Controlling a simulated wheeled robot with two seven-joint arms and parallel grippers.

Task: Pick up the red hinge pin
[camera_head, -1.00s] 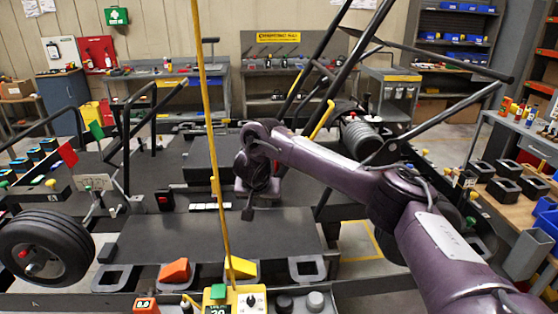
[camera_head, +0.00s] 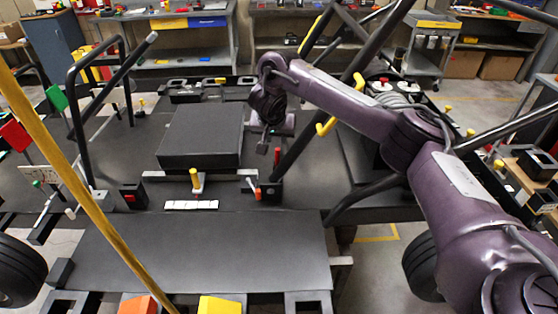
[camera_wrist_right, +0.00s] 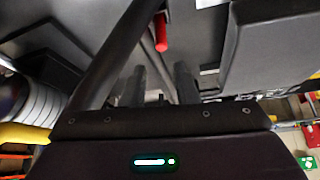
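The red hinge pin (camera_wrist_right: 161,32) shows at the top middle of the right wrist view, beyond the fingers. In the head view a small orange-red piece (camera_head: 258,193), probably the same pin, stands beside a small black block (camera_head: 271,190) on the dark deck. My right gripper (camera_head: 270,149) hangs over the deck, behind that piece and right of the large black box. In the wrist view my right gripper's two dark fingers (camera_wrist_right: 162,84) are apart with nothing between them, and the pin is clear of them. My left gripper is out of view.
A thick black frame tube (camera_wrist_right: 122,50) runs close beside the fingers; it also rises diagonally in the head view (camera_head: 310,130). The large black box (camera_head: 203,135) stands left of the gripper. A yellow-topped lever (camera_head: 196,181) and white strip (camera_head: 191,205) lie nearby. The front panel (camera_head: 200,255) is bare.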

